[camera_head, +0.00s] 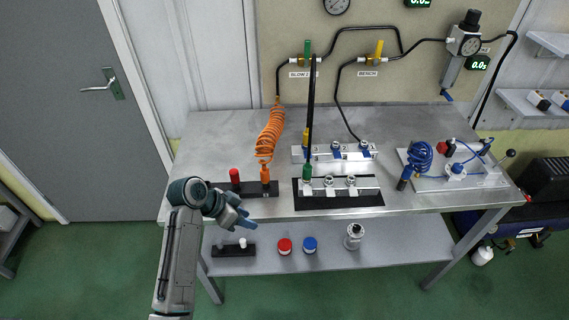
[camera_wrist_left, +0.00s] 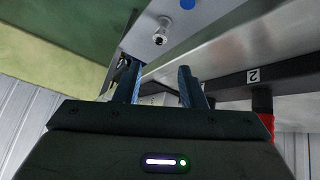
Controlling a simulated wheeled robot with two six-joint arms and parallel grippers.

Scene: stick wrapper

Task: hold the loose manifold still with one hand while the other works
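Two silver manifolds with several fittings each are on the bench. The front manifold (camera_head: 341,190) lies on a black mat (camera_head: 340,203), with a green-ended dark hose at its left end. The back manifold (camera_head: 335,154) stands behind it, with blue parts and a yellow part at its left. I cannot tell which one is loose. My left gripper (camera_head: 247,224) is at the bench's front edge, left of both manifolds and apart from them. In the left wrist view its two fingers (camera_wrist_left: 160,86) are spread with nothing between them. My right gripper is not in view.
An orange coiled hose (camera_head: 269,133) hangs to a black holder (camera_head: 218,189) beside a red-topped part (camera_head: 235,176). A blue coil assembly (camera_head: 420,156) is at right. The lower shelf (camera_head: 330,258) bears red (camera_head: 285,246) and blue (camera_head: 309,244) caps. The bench's back left is clear.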

